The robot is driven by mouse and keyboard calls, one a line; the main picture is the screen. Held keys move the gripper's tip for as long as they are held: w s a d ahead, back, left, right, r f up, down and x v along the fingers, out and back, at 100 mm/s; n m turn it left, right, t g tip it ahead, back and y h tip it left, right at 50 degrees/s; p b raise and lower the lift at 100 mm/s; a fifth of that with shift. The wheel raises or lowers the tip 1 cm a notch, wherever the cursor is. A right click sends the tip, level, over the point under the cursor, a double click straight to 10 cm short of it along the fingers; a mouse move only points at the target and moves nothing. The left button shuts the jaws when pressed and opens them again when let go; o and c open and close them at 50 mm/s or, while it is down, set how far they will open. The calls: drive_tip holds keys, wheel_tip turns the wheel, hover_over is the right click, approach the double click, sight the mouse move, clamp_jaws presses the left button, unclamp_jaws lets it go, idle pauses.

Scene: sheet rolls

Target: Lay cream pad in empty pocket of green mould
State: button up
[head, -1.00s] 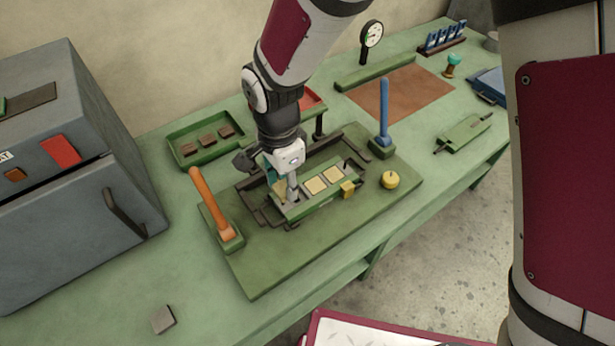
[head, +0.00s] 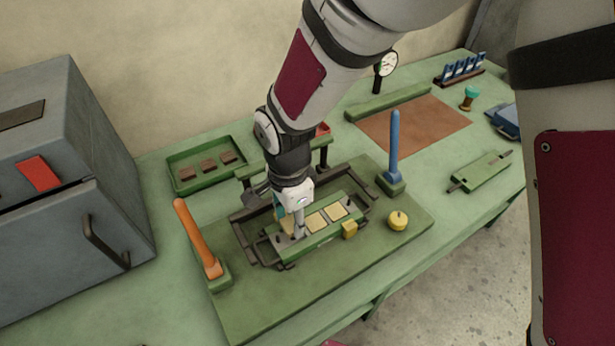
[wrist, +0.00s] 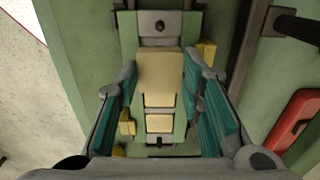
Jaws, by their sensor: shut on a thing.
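The green mould (head: 318,236) lies on the green base plate, with cream pads in two pockets (head: 317,221) (head: 336,212). My gripper (head: 297,230) is over the mould's left part in the head view. It is shut on a cream pad (wrist: 160,75), which shows between the teal-lined fingers in the wrist view. The held pad covers the stretch of mould (wrist: 129,45) between a bolted grey end and the filled pockets, so the pocket under it is hidden. I cannot tell whether the pad touches the mould.
An orange lever (head: 199,238) stands left of the mould, and a blue lever (head: 393,150) stands behind right. Dark frame bars surround the mould. A yellow knob (head: 398,220) and yellow block (head: 349,229) are at its right. A green tray (head: 183,187) holds brown pieces behind left.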

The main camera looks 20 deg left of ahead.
drive_tip(key=shift+f+b, duration=0.65)
drive_tip(key=shift+f, duration=1)
drive_tip(key=shift+s, duration=0.1)
drive_tip(key=o, duration=1.1)
drive_tip(key=shift+f, duration=0.1)
drive_tip(key=shift+c, duration=0.2)
drive_tip(key=shift+r, duration=0.65)
wheel_tip(320, 180, up, 11)
drive_tip(key=shift+f, duration=0.1)
